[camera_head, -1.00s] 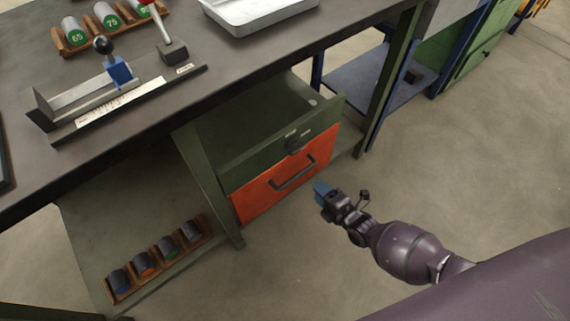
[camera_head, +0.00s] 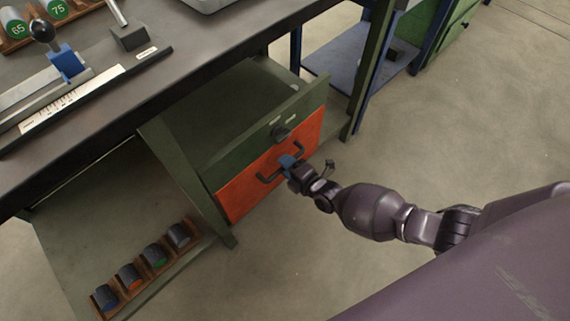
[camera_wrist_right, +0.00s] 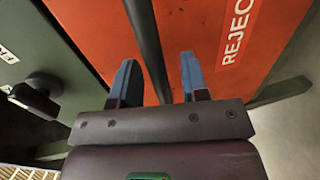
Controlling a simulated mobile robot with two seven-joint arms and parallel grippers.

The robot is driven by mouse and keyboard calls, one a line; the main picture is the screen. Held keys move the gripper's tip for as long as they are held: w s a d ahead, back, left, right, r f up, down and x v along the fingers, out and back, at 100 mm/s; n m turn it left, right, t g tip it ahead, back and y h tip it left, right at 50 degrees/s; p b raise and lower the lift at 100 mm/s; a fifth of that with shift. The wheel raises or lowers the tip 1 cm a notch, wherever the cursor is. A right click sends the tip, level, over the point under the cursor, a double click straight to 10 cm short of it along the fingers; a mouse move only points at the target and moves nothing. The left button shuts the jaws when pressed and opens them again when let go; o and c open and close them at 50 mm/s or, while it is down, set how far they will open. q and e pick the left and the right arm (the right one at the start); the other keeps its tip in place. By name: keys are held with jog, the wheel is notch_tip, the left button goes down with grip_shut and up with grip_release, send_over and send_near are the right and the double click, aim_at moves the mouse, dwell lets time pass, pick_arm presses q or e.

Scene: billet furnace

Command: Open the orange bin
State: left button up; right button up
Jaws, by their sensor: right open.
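The orange bin (camera_head: 235,194) is the orange-fronted lower drawer under the workbench, with a dark bar handle (camera_head: 265,179); its front looks closed. In the right wrist view its orange front (camera_wrist_right: 88,28) carries white "REJECT" lettering, and the handle bar (camera_wrist_right: 146,42) runs between the two blue fingers. My right gripper (camera_head: 287,160) is at the handle in the head view. In the wrist view the right gripper (camera_wrist_right: 158,75) is open, one finger on each side of the bar, with gaps showing. My left gripper is not in view.
Above the bin, a green drawer (camera_head: 262,140) with a dark knob stands pulled out. A wooden rack (camera_head: 150,268) of several cylinders sits on the low shelf at left. Floor (camera_head: 440,140) to the right is clear.

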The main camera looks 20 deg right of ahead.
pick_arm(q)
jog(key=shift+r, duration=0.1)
pick_arm(e)
jog(key=shift+w+a, duration=0.1)
jog(key=shift+w, duration=0.15)
grip_shut()
pick_arm(q)
jog(key=p, duration=0.2)
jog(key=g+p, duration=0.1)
jog(key=p, duration=0.1)
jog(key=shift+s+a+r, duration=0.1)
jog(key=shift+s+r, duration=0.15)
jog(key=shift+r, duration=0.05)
pick_arm(e)
jog(key=f+v, duration=0.2)
jog(key=v, duration=1)
jog(key=s+f+v, duration=0.1)
jog(key=f+v, duration=0.2)
jog(key=v, duration=1)
jog(key=shift+w, duration=0.1)
